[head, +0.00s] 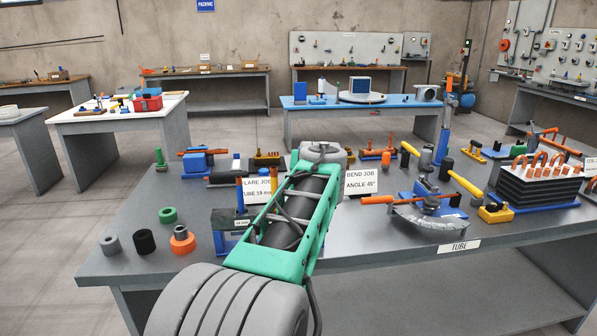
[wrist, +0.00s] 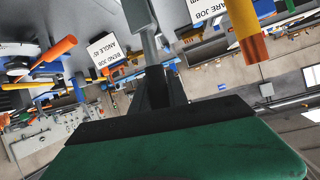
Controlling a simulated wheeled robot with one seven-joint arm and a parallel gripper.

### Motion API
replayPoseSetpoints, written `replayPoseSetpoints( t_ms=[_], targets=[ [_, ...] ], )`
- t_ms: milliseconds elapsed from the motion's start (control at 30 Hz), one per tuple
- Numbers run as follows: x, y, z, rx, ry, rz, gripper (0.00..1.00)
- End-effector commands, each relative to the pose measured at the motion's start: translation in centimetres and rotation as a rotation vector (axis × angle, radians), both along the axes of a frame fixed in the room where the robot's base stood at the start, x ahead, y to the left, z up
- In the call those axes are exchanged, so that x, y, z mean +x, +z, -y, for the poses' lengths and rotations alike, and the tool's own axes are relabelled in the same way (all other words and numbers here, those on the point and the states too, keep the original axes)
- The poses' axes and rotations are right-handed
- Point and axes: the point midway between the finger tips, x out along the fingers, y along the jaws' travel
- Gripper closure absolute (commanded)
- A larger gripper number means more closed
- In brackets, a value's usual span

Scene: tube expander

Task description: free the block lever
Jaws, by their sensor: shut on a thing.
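In the wrist view my gripper (wrist: 158,88) shows as dark fingers close together, shut on a grey bar (wrist: 150,45) that widens toward the top of the picture. I cannot tell for sure whether this bar is the block lever. In the head view my green arm link hides the gripper and what it holds. A blue block (head: 228,238) with a small label stands just left of my arm. A blue upright (head: 240,195) and a yellow-orange handle (head: 274,180) rise close to it. A yellow-and-orange handle also shows in the wrist view (wrist: 247,35), right of the fingers and apart from them.
Loose collars, green (head: 168,215), black (head: 145,241) and orange (head: 182,242), stand on the bench's left. The flare job sign (head: 254,190) and bend job sign (head: 361,183) flank my arm. A tube bender (head: 430,222) stands to the right.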

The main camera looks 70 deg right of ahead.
Motion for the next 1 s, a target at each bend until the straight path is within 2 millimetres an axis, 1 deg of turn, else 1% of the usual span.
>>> replayPoseSetpoints(
  t_ms=[33, 100, 467, 500, 700, 733, 1000],
  targets=[
    [-0.44, -0.19, 0.10, -0.001, -0.009, -0.007, 1.00],
    [-0.62, -0.16, 0.15, -0.003, -0.013, -0.012, 1.00],
    [-0.52, -0.12, 0.12, -0.004, -0.012, -0.015, 1.00],
    [-0.49, -0.12, 0.11, -0.004, -0.012, -0.015, 0.77],
    [-0.25, -0.08, 0.05, -0.004, -0.007, -0.014, 0.61],
    [-0.22, -0.07, 0.04, -0.004, -0.007, -0.014, 0.59],
    [-0.26, 0.10, -0.16, -0.006, -0.006, -0.012, 0.59]
  ],
)
